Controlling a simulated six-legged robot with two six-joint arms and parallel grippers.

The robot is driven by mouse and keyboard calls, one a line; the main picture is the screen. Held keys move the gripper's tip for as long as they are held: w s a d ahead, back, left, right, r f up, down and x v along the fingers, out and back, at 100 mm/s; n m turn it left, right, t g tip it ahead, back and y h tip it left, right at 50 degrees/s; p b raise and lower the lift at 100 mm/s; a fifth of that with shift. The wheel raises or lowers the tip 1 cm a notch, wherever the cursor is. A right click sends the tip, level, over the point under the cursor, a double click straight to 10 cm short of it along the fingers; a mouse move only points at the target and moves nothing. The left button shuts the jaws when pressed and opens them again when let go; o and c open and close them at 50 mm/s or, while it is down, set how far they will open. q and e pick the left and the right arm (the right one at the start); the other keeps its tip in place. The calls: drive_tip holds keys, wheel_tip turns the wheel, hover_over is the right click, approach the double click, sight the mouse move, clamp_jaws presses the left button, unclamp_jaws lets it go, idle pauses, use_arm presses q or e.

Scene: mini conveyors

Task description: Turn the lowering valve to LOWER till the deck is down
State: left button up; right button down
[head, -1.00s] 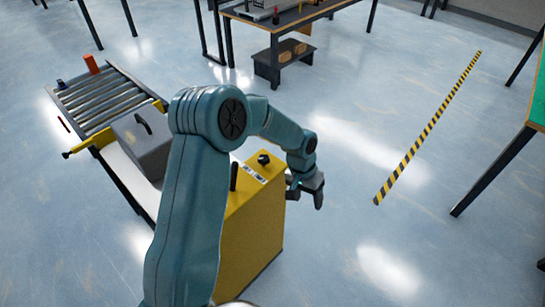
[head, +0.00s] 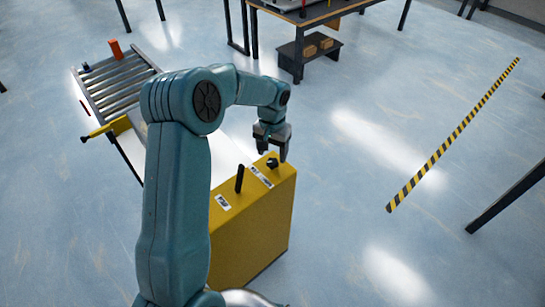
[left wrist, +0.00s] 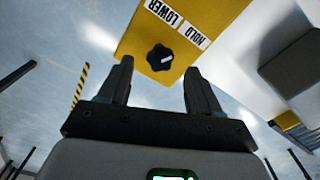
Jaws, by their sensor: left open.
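The lowering valve is a black knob (head: 272,163) on top of a yellow cabinet (head: 255,225). In the left wrist view the knob (left wrist: 160,58) has a white mark and sits beside a label (left wrist: 180,22) reading LOWER and HOLD. My left gripper (head: 272,153) is open and empty above the knob. In the left wrist view its two fingers (left wrist: 157,85) point toward the knob, which lies beyond the fingertips and between their lines, apart from them. The deck (head: 235,135) shows as a pale surface behind my arm, mostly hidden. My right gripper is not in view.
A black lever (head: 239,178) stands upright on the cabinet near the knob. A roller conveyor (head: 115,82) lies at the upper left. A grey case (left wrist: 292,55) shows in the left wrist view. A striped floor line (head: 455,135) runs at right, over open floor.

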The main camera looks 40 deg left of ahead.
sight(272, 162)
use_arm(q)
drive_tip(key=f, duration=0.3)
drive_tip(key=shift+a, duration=0.2)
drive_tip(key=shift+f, duration=0.3)
drive_tip(key=shift+d+f, duration=0.15)
drive_tip(key=c, duration=1)
drive_tip(key=shift+c, duration=0.2)
